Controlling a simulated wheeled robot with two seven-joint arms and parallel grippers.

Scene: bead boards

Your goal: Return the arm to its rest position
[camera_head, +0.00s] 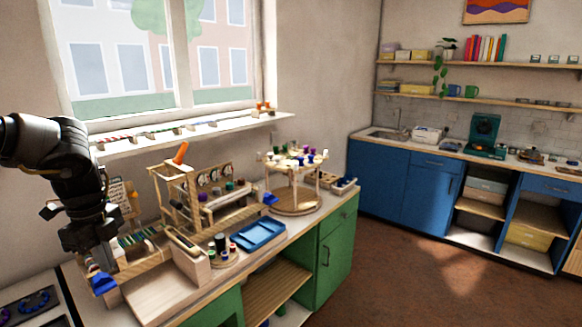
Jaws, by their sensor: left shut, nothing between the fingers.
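My left arm (68,165) comes in from the left edge and hangs down over the left end of the bench. Its gripper (101,262) points downward and is shut with nothing held. The fingertips are small and dark in the picture. They are close to the wooden bead rack (145,255) and just above a blue piece (103,283) at its left end; I cannot tell if they touch it. My right gripper is not in view.
A wooden frame (173,205) with an orange piece on top stands behind the rack. A blue tray (258,234), small bottles and a round tiered stand (296,200) are to the right. A dark board with blue beads (35,303) lies front left. Open floor (430,265) is at right.

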